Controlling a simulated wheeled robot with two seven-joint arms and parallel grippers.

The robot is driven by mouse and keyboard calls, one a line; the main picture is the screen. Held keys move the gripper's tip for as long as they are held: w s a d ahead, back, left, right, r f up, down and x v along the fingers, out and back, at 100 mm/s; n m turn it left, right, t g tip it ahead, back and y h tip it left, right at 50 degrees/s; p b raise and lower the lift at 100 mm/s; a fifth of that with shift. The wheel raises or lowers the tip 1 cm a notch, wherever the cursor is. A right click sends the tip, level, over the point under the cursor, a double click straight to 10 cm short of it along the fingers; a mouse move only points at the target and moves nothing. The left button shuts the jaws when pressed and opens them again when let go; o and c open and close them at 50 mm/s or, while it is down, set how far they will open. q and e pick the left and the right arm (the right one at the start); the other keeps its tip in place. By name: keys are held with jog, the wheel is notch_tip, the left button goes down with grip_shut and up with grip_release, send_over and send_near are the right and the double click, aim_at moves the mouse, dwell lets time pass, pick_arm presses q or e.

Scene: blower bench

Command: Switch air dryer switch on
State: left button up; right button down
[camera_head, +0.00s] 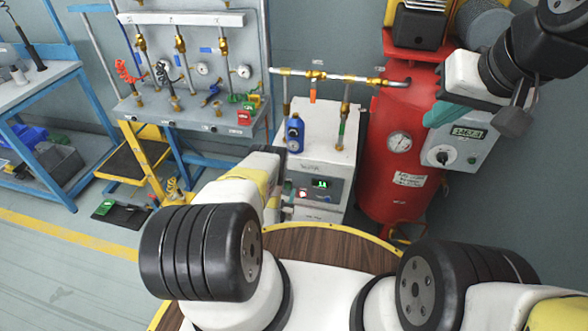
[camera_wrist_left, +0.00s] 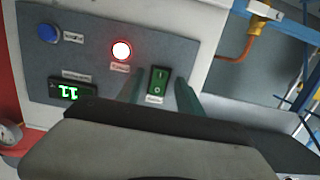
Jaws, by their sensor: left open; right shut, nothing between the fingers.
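The air dryer (camera_head: 322,160) is a white cabinet with a grey front panel. Its green rocker switch (camera_wrist_left: 157,80) shows in the left wrist view, marked I and O; I cannot tell which side is pressed. A round light (camera_wrist_left: 122,50) glows white with a red rim, and the display (camera_wrist_left: 72,91) is lit green. My left gripper (camera_wrist_left: 160,92) is open, its teal fingers on either side of the switch; contact is unclear. In the head view my left arm hides the switch. My right gripper (camera_head: 442,114) is shut and empty, high at the right.
A blue button (camera_wrist_left: 47,34) sits on the same panel. A red tank (camera_head: 385,170) with a gauge stands right of the dryer; a grey control box (camera_head: 460,145) is close to my right gripper. A blue bottle (camera_head: 294,133) and pipes are above the dryer.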

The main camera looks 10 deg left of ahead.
pick_arm(q)
jog(key=s+r, duration=0.1)
jog(key=s, duration=0.6)
jog(key=shift+s+a, duration=0.1)
jog(key=shift+s, duration=0.05)
